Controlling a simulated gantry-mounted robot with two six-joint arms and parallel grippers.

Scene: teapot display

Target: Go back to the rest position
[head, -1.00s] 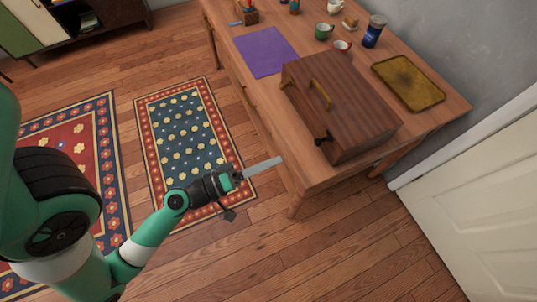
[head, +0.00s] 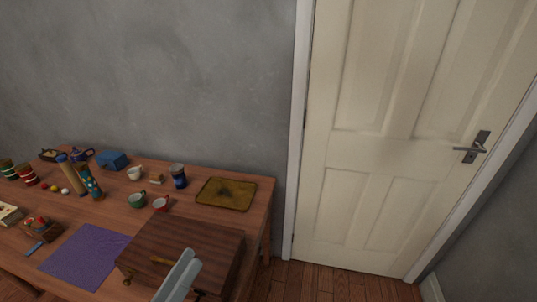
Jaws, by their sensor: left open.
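My left gripper (head: 189,257) shows at the bottom of the head view as two pale grey fingers, seen one beside the other. It is open, and I see nothing between the fingers. The fingers overlap the front of the dark wooden box (head: 195,238) in the picture; I cannot tell how far they are from it. The rest of the left arm is below the picture. The right gripper is not in view.
The wooden table (head: 262,205) stands against the grey wall. A cream door (head: 385,150) and clear floor lie to the right.

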